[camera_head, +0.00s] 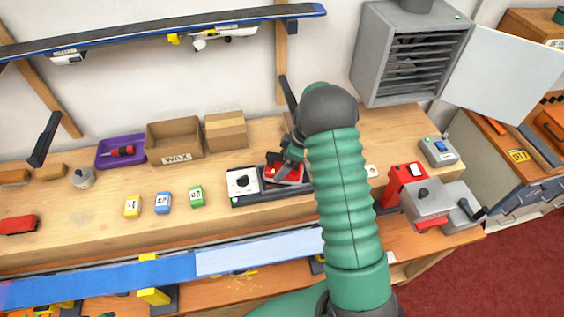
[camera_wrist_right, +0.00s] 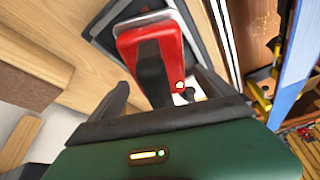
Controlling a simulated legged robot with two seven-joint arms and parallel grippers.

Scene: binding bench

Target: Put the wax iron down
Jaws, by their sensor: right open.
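The wax iron (camera_head: 283,175), red with a black handle, sits on the dark pad of its station (camera_head: 243,198), beside a white unit with a black knob. In the right wrist view the iron's red body (camera_wrist_right: 178,45) lies over the dark pad (camera_wrist_right: 104,32). Its black handle (camera_wrist_right: 152,78) points back between the fingers of my right gripper (camera_wrist_right: 165,90). These fingers are apart, with a visible gap to the handle. In the head view my right gripper (camera_head: 288,157) is just above the iron and partly covers it. My left gripper is out of view.
A box marked WAX (camera_head: 175,157), a purple tray (camera_head: 121,151) and small yellow, blue and green blocks (camera_head: 164,203) stand left on the bench. A ski (camera_head: 120,283) runs along the front. A red and grey device (camera_head: 425,202) stands to the right.

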